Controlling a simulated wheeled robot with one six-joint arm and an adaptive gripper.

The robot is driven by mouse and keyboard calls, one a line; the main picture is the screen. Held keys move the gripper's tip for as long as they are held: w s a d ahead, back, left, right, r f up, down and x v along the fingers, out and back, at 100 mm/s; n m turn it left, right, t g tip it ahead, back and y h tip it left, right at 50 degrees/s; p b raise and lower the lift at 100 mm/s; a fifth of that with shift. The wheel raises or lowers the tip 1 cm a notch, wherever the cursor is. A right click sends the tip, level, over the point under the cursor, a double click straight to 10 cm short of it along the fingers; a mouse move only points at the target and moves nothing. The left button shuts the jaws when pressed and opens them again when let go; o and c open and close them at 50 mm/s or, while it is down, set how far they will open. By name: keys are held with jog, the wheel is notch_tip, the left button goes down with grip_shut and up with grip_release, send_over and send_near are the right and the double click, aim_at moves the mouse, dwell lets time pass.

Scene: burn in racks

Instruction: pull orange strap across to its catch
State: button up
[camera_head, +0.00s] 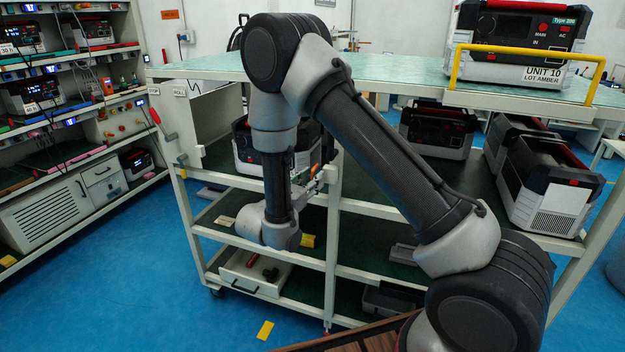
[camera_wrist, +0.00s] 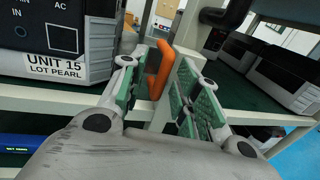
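The orange strap (camera_wrist: 160,70) shows in the wrist view as a short upright orange piece beside a cream rack post (camera_wrist: 183,68). My gripper (camera_wrist: 163,92) is open, its two green-padded fingers apart. In the head view my gripper (camera_head: 312,186) is beside the rack's middle post, partly hidden by my arm. The catch cannot be made out.
A unit labelled UNIT 15 LOT PEARL (camera_wrist: 50,45) stands left of my gripper on the shelf. In the head view, UNIT 10 (camera_head: 515,74) sits on the top behind a yellow rail (camera_head: 527,52). More units (camera_head: 548,188) fill the right shelf. Blue floor (camera_head: 120,300) is open at left.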

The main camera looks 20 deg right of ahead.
jog(key=shift+w+d, duration=0.3)
jog(key=shift+d, duration=0.05)
grip_shut()
